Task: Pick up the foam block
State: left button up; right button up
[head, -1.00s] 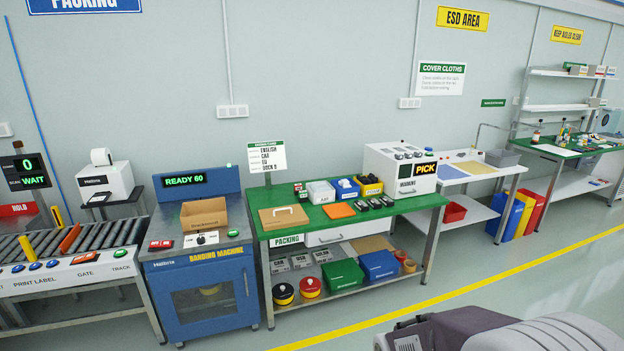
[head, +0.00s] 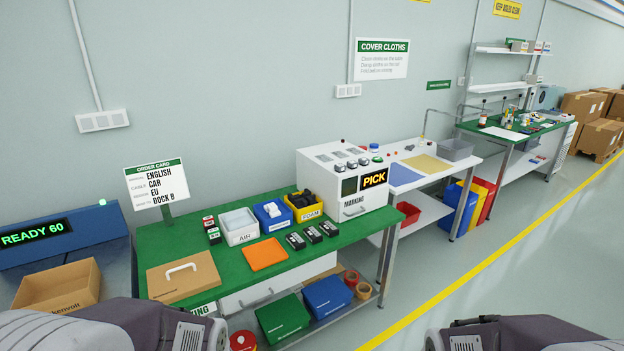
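A yellow bin (head: 304,206) labelled FOAM stands at the back of the green packing table (head: 230,232), beside the white machine with the PICK display. Dark pieces (head: 303,196) lie in the yellow bin; I cannot make out single blocks. Both of my arms show only as grey links along the bottom edge, one at bottom left and one at bottom right. Neither gripper is in view.
A white AIR bin (head: 239,227) and a blue bin (head: 271,215) stand left of the yellow bin. An orange pad (head: 264,254), several small black devices (head: 313,234) and a brown board with handle (head: 183,275) lie on the table. The white machine (head: 333,178) stands to the right.

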aim_at(299, 204)
jog(key=i+l+u, duration=0.15)
jog(key=i+u, duration=0.25)
jog(key=i+l+u, duration=0.45)
jog(key=i, duration=0.15)
jog(key=i+l+u, duration=0.55)
jog(key=i+l, duration=0.15)
jog(key=i+l+u, duration=0.2)
jog(key=i+l, duration=0.1)
jog(key=l, duration=0.1)
